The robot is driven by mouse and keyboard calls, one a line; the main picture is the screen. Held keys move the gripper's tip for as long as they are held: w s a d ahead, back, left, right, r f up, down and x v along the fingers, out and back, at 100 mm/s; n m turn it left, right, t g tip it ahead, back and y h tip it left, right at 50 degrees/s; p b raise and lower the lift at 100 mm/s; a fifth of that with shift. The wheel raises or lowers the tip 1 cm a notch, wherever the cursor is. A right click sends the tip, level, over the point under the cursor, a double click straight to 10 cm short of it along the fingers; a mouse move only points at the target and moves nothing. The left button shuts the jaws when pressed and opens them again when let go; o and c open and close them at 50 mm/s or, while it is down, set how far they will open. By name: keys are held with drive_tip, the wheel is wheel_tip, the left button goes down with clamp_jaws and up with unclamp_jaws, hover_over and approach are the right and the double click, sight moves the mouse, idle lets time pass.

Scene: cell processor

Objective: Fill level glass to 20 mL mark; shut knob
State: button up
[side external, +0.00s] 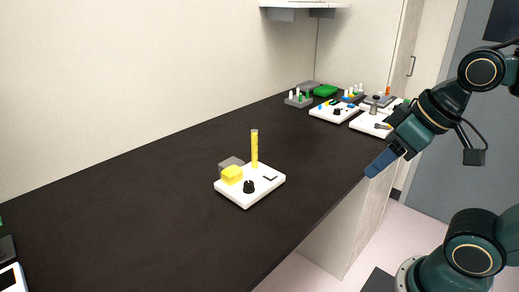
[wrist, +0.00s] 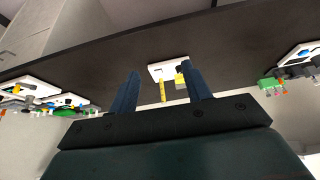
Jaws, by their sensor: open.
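The level glass (side external: 254,148) is an upright clear tube on a white base plate (side external: 266,187). Yellow fills most of its height; its marks are too small to read. The black knob (side external: 248,187) stands at the plate's front, with a yellow block (side external: 232,174) to its left. In the wrist view the level glass (wrist: 162,92) and plate (wrist: 157,71) show in the distance between my fingers; the knob is not clear there. My gripper (side external: 373,169) is open and empty, well to the right of the plate, near the bench's edge. Its blue fingers (wrist: 162,72) are spread apart.
A grey block (side external: 229,162) stands behind the yellow block. Several other white and grey stations, such as the nearest white plate (side external: 369,125), stand at the bench's far end. The dark bench (side external: 150,215) is clear around the level glass plate.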

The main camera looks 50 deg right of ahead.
drive_tip(key=w+r+m+g, duration=0.1)
drive_tip(key=w+r+m, duration=0.15)
drive_tip(key=w, duration=0.45)
drive_tip(key=m+g, duration=0.5)
drive_tip(key=m, duration=0.2)
hover_over(249, 183)
wheel_tip(249, 183, down, 6)
drive_tip(key=shift+w+f, duration=0.1)
drive_tip(key=shift+f, duration=0.1)
drive_tip(key=shift+f, duration=0.1)
wheel_tip(249, 183, down, 14)
drive_tip(key=shift+r, duration=0.2)
drive_tip(key=c, duration=1)
